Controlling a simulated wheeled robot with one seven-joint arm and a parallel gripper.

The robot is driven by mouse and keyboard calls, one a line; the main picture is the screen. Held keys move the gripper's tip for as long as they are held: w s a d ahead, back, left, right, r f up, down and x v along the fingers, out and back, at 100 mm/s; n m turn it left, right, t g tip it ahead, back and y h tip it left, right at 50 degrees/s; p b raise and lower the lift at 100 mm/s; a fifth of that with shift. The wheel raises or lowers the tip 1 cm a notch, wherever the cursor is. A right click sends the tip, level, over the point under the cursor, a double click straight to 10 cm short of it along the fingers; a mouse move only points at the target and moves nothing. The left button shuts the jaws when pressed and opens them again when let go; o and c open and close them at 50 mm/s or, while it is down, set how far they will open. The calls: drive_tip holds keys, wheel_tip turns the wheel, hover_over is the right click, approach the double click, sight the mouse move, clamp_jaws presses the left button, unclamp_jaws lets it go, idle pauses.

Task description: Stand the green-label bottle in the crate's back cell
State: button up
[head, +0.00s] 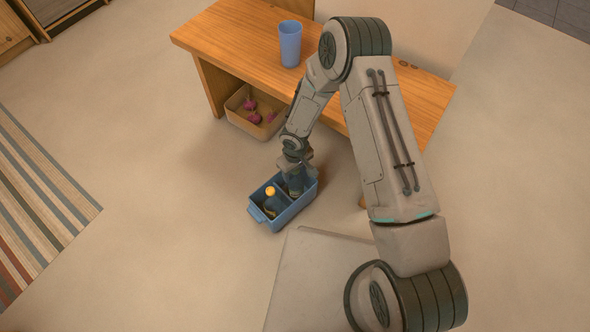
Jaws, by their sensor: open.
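A blue crate (295,209) with a divider stands on the floor in front of the wooden bench. A dark bottle with a yellow-orange cap (271,198) stands in its left cell. Another dark bottle (295,185) shows in the right cell, directly below my gripper. My gripper (295,168) points down over that cell, with its jaws open around or just above this bottle's top; I cannot tell which. The bottle's cap is hidden by the gripper. No label colour can be made out on either bottle.
A wooden bench (225,38) carries a blue cup (290,44). A tan bin (240,118) with several magenta items sits under the bench, behind the crate. A striped rug (40,205) lies at left. The floor between rug and crate is clear.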

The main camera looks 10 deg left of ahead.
wheel_tip(320, 180, up, 12)
drive_tip(key=p, duration=0.5)
drive_tip(key=shift+r, duration=0.15)
